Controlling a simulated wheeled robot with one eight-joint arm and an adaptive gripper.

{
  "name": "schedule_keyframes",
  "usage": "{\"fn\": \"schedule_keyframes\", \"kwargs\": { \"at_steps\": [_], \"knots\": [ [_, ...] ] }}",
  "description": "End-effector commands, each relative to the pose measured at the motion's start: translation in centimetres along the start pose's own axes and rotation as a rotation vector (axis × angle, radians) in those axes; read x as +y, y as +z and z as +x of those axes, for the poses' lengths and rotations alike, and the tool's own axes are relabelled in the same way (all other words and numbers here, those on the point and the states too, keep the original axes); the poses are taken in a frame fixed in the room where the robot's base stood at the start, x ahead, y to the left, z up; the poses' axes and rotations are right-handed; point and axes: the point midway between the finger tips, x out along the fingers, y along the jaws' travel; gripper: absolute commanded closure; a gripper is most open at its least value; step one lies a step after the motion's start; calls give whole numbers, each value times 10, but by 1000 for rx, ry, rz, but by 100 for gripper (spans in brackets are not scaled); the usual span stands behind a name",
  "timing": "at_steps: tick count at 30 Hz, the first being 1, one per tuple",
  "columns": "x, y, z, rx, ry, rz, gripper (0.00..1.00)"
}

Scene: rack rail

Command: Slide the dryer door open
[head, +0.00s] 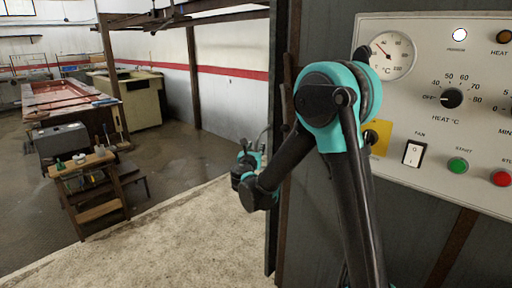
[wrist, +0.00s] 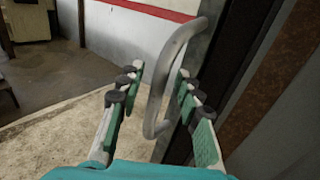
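A grey metal bar handle (wrist: 163,75) stands in the middle of the wrist view, bent as a long loop. It joins the edge of a dark grey panel, which looks like the dryer door (wrist: 203,60). My gripper (wrist: 160,72) is open, with one finger on each side of the handle. A gap shows between the handle and the fingers. In the head view the door edge (head: 281,70) is a dark upright strip left of my arm. My gripper (head: 252,158) is small there, beside that edge, and its fingers are hard to make out.
A control panel (head: 435,100) with gauge, knobs and buttons is at the right, close behind my arm. A wooden step stand (head: 97,190), a grey box (head: 62,142) and a cream cabinet (head: 133,98) stand further left. Pale floor (head: 170,245) in front is clear.

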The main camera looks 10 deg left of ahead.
Motion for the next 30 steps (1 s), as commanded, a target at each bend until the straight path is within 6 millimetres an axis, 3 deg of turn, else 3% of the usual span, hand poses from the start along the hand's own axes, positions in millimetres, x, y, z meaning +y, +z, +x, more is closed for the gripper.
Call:
{"fn": "schedule_keyframes", "kwargs": {
  "at_steps": [4, 13, 22, 30],
  "knots": [
    [0, 0, 10, 0, 0, 0, 65],
    [0, 0, 12, 0, 1, 0, 65],
    [0, 0, 11, 0, 1, 0, 100],
    [0, 0, 11, 0, 0, 0, 100]
  ]
}}
